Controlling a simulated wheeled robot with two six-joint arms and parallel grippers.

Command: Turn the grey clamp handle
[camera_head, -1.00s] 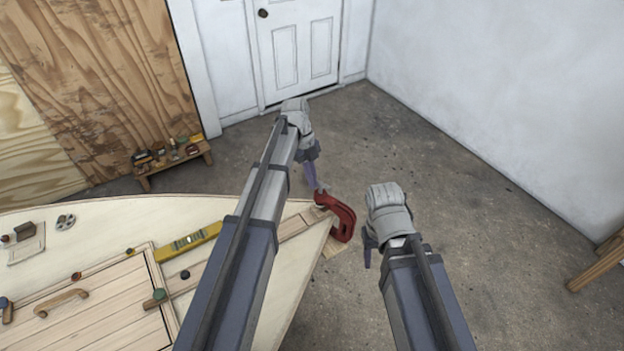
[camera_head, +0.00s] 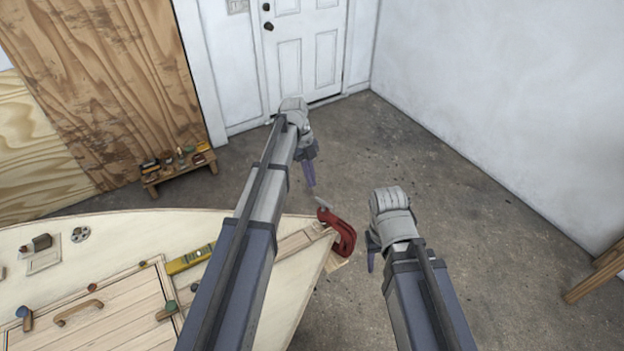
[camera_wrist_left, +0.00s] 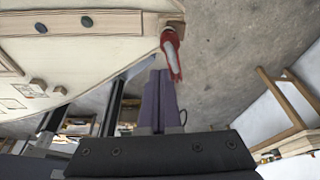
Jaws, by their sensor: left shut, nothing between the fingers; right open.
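The red clamp (camera_head: 342,236) sits on the pointed corner of the pale plywood hull. Its small grey handle (camera_head: 324,204) shows at its upper left end. In the left wrist view the red clamp (camera_wrist_left: 176,66) lies just beyond my fingertips, with the grey handle (camera_wrist_left: 169,42) lengthwise over it. My left gripper (camera_head: 310,183) is shut and empty, with a small gap between its tips and the handle in the head view. Its closed fingers show in the left wrist view (camera_wrist_left: 161,78). My right gripper (camera_head: 371,260) is open and empty, right of the clamp; its fingers are partly hidden.
The hull deck (camera_head: 130,228) carries a yellow level (camera_head: 188,260), a hatch with a wooden handle (camera_head: 78,312) and small fittings. A low bench (camera_head: 180,170) with small items stands behind. A wooden stand (camera_head: 596,275) is at far right. The concrete floor between is clear.

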